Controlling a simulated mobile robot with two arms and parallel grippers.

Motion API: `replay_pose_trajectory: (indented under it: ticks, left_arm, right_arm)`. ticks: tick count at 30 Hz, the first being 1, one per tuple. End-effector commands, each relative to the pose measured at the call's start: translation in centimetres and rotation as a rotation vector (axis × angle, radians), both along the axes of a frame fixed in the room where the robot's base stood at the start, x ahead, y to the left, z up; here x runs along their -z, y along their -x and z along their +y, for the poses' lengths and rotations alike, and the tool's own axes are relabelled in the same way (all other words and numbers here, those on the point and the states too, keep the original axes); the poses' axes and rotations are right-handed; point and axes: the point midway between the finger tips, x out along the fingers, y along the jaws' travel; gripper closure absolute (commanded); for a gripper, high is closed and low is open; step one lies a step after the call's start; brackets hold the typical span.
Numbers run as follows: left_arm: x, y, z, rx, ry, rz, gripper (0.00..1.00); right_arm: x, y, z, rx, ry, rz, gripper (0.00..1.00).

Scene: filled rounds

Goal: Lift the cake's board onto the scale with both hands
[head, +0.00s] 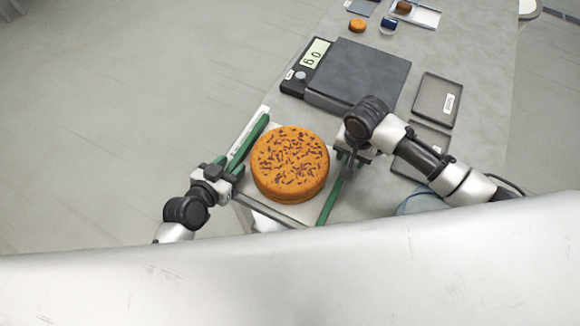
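The round orange-brown cake (290,163) with dark sprinkles sits on a pale board (302,212) with a green rail along its left and right sides. The dark flat scale (357,73) stands farther back; its plate is empty and its lit display seems to read 0 g. My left gripper (233,171) is at the left rail, its fingers seemingly closed around it. My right gripper (350,158) is at the right rail, beside the cake; its own wrist hides the grip. I cannot tell whether the board touches the table.
Dark shallow trays (438,100) lie right of the scale, one partly behind my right arm.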

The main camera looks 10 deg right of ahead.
Motion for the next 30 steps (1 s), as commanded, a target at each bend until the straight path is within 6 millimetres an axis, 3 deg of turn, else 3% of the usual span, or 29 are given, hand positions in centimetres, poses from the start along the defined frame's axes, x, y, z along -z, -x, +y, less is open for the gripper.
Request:
replay_pose_trajectory:
  ticks: [1,8,9,20,30]
  left_arm:
    - [0.0,0.0,0.0,0.000,0.000,0.000,0.63]
    - [0.0,0.0,0.0,0.000,0.000,0.000,0.99]
    - [0.0,0.0,0.0,0.000,0.000,0.000,1.00]
    - [-0.4,0.0,0.0,-0.001,0.000,-0.002,1.00]
    - [-3.3,0.0,0.0,-0.001,0.000,-0.002,1.00]
  right_arm:
    - [0.0,0.0,0.0,0.000,0.000,0.000,0.63]
    - [0.0,0.0,0.0,0.000,-0.001,-0.001,0.99]
    - [0.0,0.0,0.0,0.000,-0.001,-0.001,1.00]
    - [-0.4,-0.1,0.0,0.000,-0.001,-0.002,1.00]
    - [-3.3,-0.1,0.0,0.001,-0.001,-0.002,1.00]
